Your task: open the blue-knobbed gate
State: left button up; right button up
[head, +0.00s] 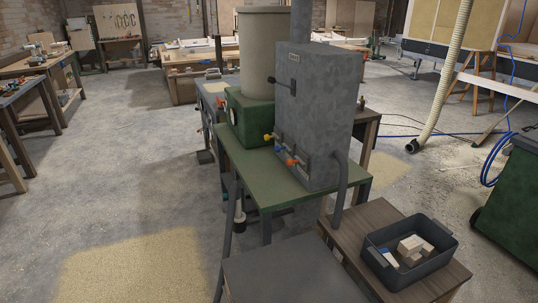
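A tall grey metal cabinet (318,110) stands on a green-topped table (250,180). Low on its front is a slanting row of small coloured knobs: a yellow knob (268,137), a blue knob (278,149) and an orange knob (291,162). The blue knob sits between the other two and is very small here. Whether its gate is open or closed is too small to tell. A dark lever (283,83) sticks out higher on the cabinet. Neither of my grippers shows in the head view.
A grey bin (375,258) with pale wood blocks stands on a brown bench (446,278) at front right. A dark flat surface (290,272) lies at the bottom. A beige drum (262,50) stands behind the cabinet. Open concrete floor (150,170) lies to the left.

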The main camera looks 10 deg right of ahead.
aim_at(277, 148)
jog(key=j, duration=0.45)
jog(key=k+j+z, duration=0.1)
jog(key=j, duration=0.35)
jog(key=i+j, duration=0.1)
jog(key=j, duration=0.2)
jog(key=i+j, duration=0.1)
jog(key=j, duration=0.2)
jog(key=i+j, duration=0.15)
jog(key=j, duration=0.15)
jog(key=i+j+z, duration=0.15)
jog(key=i+j, duration=0.6)
